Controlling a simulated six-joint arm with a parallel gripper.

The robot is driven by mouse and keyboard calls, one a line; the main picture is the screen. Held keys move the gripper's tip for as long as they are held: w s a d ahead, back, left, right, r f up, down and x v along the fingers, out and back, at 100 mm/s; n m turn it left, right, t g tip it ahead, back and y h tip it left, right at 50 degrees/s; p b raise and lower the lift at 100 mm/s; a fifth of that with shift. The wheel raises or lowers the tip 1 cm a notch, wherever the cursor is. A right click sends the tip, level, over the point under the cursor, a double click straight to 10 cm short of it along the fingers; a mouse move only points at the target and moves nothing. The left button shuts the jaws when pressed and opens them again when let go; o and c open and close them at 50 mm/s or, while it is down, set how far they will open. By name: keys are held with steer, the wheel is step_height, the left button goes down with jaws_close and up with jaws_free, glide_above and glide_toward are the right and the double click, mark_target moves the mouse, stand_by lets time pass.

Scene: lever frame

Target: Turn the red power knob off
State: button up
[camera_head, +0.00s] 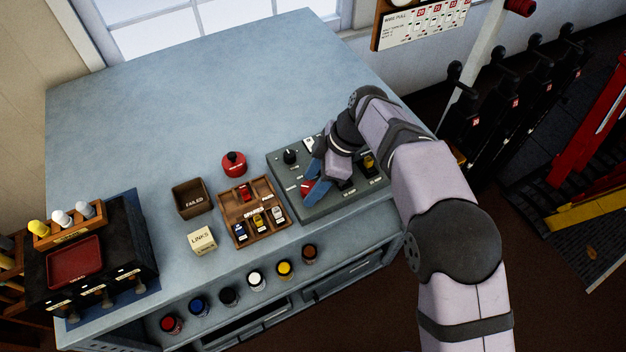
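A grey control panel (335,206) lies on the right front of the blue-grey bench. A small red part (306,186), which looks like the red power knob, shows on the panel's left side, partly hidden by my gripper. My gripper (313,182) points down at the panel, its blue fingers right beside this red part. I cannot tell if they touch it or how far they are closed. The knob's pointer direction is too small to read.
A black knob (290,156) sits at the panel's back left. Left of the panel are a red round object (234,163), a wooden divided tray (254,212), a "FAILED" box (190,199) and a "LINKS" block (202,240). The bench's back is clear.

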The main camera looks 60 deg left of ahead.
steer(key=c, duration=0.9)
steer(key=shift+f+m+b, duration=0.1)
steer(key=shift+m+b, duration=0.3)
steer(key=shift+b, duration=0.2)
steer(key=m+y+b, duration=0.1)
steer(key=b, duration=0.1)
steer(key=shift+d+f+m+b, duration=0.1)
steer(key=shift+m+b, duration=0.2)
steer(key=shift+s+m+t+y+b, duration=0.1)
steer(key=shift+m+t+y+b, duration=0.25)
steer(key=shift+m+b, duration=0.55)
steer(key=m+t+b, duration=0.1)
steer(key=m, duration=0.1)
steer(key=shift+s+d+m+y+b, duration=0.1)
steer(key=shift+m+y+b, duration=0.15)
steer(key=shift+m+b, duration=0.1)
steer(key=shift+r+m+t+y+b, duration=0.15)
steer(key=shift+m+t+b, duration=0.1)
steer(key=shift+m, duration=0.5)
steer(key=shift+r+m+t+y+b, duration=0.15)
steer(key=shift+m+t, duration=0.05)
steer(key=shift+m, duration=0.5)
